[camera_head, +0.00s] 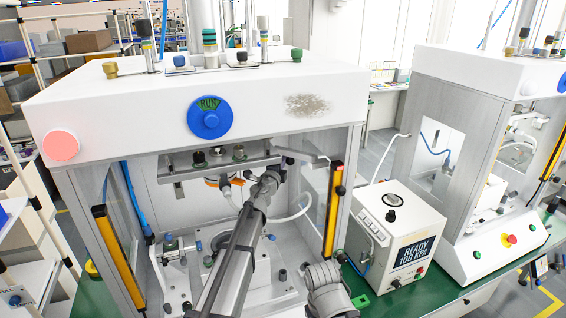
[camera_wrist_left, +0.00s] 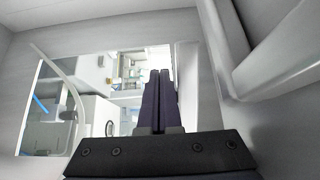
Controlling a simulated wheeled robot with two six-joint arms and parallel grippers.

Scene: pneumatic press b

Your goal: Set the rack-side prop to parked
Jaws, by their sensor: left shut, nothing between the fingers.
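The press (camera_head: 270,108) stands in front of me, its white head carrying a blue RUN dial (camera_head: 210,117) and a pink round button (camera_head: 61,145). My left arm reaches into its open bay. My left gripper is at the arm's far end, under the head, small and partly hidden in the head view; in the left wrist view its dark fingers (camera_wrist_left: 161,75) are together with nothing between them. A pale bent bar (camera_head: 302,156) shows just right of the arm's end. I cannot tell surely which part is the rack-side prop or how it is set. My right gripper is not in view.
Yellow-and-black posts stand at the bay's left (camera_head: 118,258) and right (camera_head: 333,212). A second press (camera_head: 487,90) is farther right. In the wrist view, grey walls and a pale tube (camera_wrist_left: 68,80) are close.

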